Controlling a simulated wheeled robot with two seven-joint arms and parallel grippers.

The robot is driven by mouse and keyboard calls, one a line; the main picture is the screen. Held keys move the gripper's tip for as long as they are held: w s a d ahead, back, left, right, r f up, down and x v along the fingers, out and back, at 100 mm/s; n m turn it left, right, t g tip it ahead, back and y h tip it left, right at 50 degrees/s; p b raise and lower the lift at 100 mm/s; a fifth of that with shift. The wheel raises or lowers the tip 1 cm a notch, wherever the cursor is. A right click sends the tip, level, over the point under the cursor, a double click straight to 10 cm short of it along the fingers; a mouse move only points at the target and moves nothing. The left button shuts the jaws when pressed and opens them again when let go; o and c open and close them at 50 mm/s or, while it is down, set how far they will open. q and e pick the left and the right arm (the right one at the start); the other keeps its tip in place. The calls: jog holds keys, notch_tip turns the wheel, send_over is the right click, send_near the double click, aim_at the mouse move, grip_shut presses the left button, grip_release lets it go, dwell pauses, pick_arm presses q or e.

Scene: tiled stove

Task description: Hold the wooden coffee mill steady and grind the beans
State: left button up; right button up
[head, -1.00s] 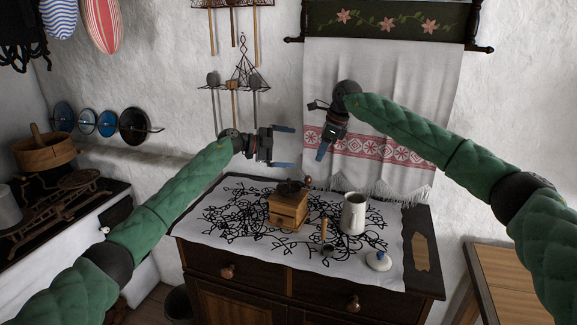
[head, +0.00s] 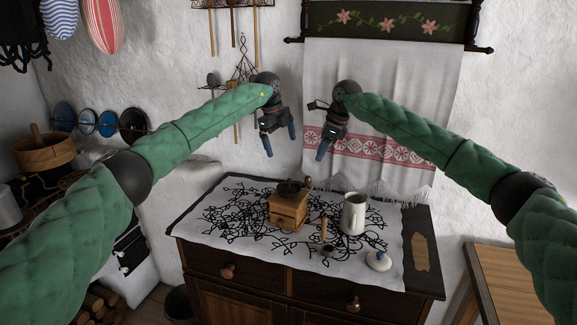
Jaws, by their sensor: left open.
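The wooden coffee mill (head: 288,208) stands upright on a white cloth with dark scrollwork on the dresser. It has a dark top and a crank with a knob (head: 308,182) at its upper right. Whether beans are inside cannot be seen. My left gripper (head: 281,145) is open and empty, pointing down above and behind the mill, apart from it. My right gripper (head: 321,150) hangs to its right, fingers pointing down, also apart from the mill. Its fingers overlap in this view, so its opening is unclear.
A white enamel jug (head: 354,214) stands right of the mill, with a white lid with a blue knob (head: 379,261) in front of it. The cloth's left part (head: 222,212) is free of objects.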

aim_at(288, 184)
pick_arm(q)
jog(key=s+d+f, duration=0.1)
jog(key=f, duration=0.1)
jog(key=s+f+y, duration=0.1)
jog(key=f, duration=0.2)
jog(key=s+d+f+m+g+y, duration=0.1)
jog(key=f, duration=0.1)
jog(key=shift+d+f, duration=0.35)
jog(key=shift+f, duration=3.9)
jog(key=c, duration=1.6)
